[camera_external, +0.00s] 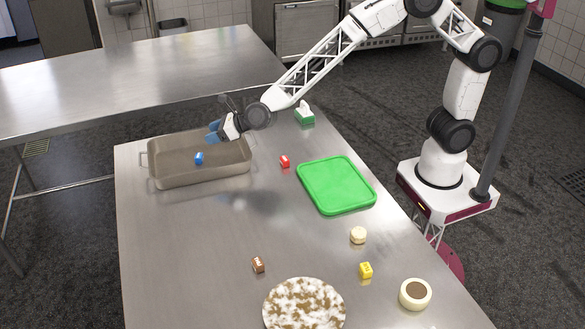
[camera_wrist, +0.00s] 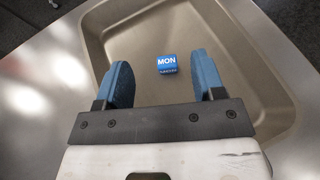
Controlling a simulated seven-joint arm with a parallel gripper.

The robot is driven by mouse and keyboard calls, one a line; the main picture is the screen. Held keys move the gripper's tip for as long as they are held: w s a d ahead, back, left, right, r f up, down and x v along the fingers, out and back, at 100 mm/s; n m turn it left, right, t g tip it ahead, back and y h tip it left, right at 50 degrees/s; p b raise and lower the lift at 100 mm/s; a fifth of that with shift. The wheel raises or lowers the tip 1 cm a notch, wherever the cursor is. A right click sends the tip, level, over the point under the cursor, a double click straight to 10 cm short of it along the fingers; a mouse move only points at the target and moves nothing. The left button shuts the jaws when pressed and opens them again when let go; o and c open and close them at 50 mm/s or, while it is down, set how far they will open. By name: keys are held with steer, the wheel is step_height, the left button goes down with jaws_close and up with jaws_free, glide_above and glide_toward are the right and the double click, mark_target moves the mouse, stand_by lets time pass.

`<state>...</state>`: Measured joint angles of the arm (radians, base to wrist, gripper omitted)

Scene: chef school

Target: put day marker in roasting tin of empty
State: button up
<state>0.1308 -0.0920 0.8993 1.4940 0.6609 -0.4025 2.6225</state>
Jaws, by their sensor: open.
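A blue day marker reading "MON" (camera_wrist: 167,64) lies inside the roasting tin (camera_wrist: 240,130), on its floor. In the external view the blue marker (camera_external: 198,158) shows inside the same grey tin (camera_external: 190,179). My gripper (camera_external: 212,131) is above the tin's far right part. In the wrist view its blue fingers (camera_wrist: 163,84) are spread apart with nothing between them, and the marker lies below and beyond them. Other markers lie on the steel table: a red one (camera_external: 285,161), a brown one (camera_external: 258,264) and a yellow one (camera_external: 366,270).
A green tray (camera_external: 337,184) lies right of the tin. A green-and-white block (camera_external: 304,114) is at the table's far edge. A mottled plate (camera_external: 304,305), a cream round item (camera_external: 358,235) and a cream-rimmed round dish (camera_external: 415,293) are nearer. The table's middle is clear.

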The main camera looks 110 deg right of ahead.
steer(key=shift+r, duration=0.1)
stand_by(0.6)
steer(key=s+a+r+n+g+y, duration=0.1)
steer(key=s+a+r+n+y, duration=0.1)
steer(key=s+a+r+n, duration=0.4)
steer(key=s+a+r+n+g+y, duration=0.1)
steer(key=s+a+r+n+y, duration=0.15)
steer(key=s+n, duration=0.65)
steer(key=s+a+r+n+g+y, duration=0.1)
steer(key=s+a+r+n, duration=0.4)
steer(key=s, duration=0.3)
steer(key=s+a+n+g, duration=0.1)
steer(key=s+n+g, duration=0.2)
steer(key=s+n, duration=0.7)
steer(key=s+a+n+g, duration=0.1)
steer(key=s+n+g, duration=0.2)
steer(key=s+n, duration=0.7)
steer(key=s+f, duration=0.1)
steer(key=s, duration=1.5)
steer(key=shift+s+g, duration=0.2)
steer(key=shift+g, duration=0.2)
